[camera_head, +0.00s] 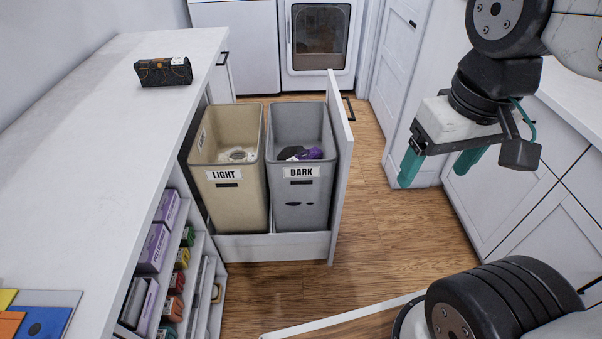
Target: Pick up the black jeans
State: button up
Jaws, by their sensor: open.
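The black jeans (164,71) lie folded in a compact bundle on the white countertop (95,130) at the upper left, with light stitching and a pale tag showing. My gripper (438,168) hangs at the right of the view, fingers pointing down, with teal fingertips spread apart and nothing between them. It is well to the right of the jeans and apart from them, with the pulled-out drawer between.
The pulled-out drawer (272,246) holds a beige LIGHT bin (231,205) and a grey DARK bin (300,208), both with some clothes inside. Boxes fill shelves below the counter. Coloured flat items lie at the counter's near left. Wooden floor (385,215) is clear right of the drawer.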

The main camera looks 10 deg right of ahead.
aim_at(176, 70)
jog(key=k, duration=0.5)
jog(key=z, duration=0.75)
jog(key=i, duration=0.85)
jog(key=u, duration=1.65)
jog(key=i, duration=0.5)
jog(key=z, duration=0.05)
